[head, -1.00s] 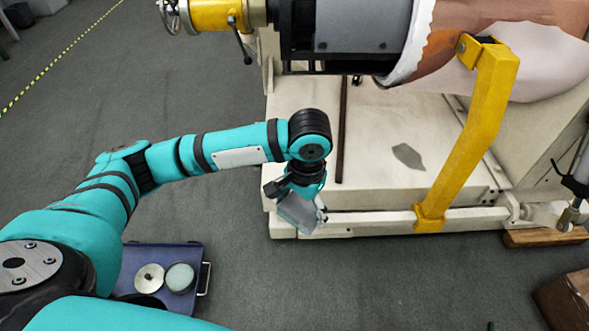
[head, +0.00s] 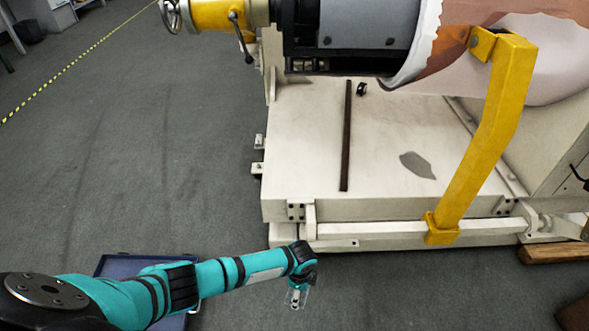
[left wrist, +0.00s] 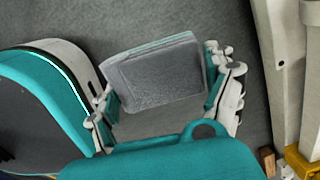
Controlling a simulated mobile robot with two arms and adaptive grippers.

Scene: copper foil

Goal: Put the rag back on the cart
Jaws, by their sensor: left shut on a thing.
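The rag (left wrist: 155,75), a grey folded pad with a paler edge, is between the fingers of my left gripper (left wrist: 168,95) in the left wrist view. The gripper is shut on it. In the head view my left gripper (head: 298,294) is low over the floor, in front of the machine; the rag is small and hard to make out there. The blue cart (head: 118,264) is at the lower left, mostly hidden behind my left arm. The gripper is to the right of the cart, apart from it. My right gripper is not in view.
The cream machine base (head: 385,208) with a yellow bracket (head: 495,120) stands just beyond my gripper. A dark bar (head: 346,140) and a grey patch (head: 418,165) are on the base. Wooden blocks (head: 555,252) lie at the right. Grey floor is clear between cart and machine.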

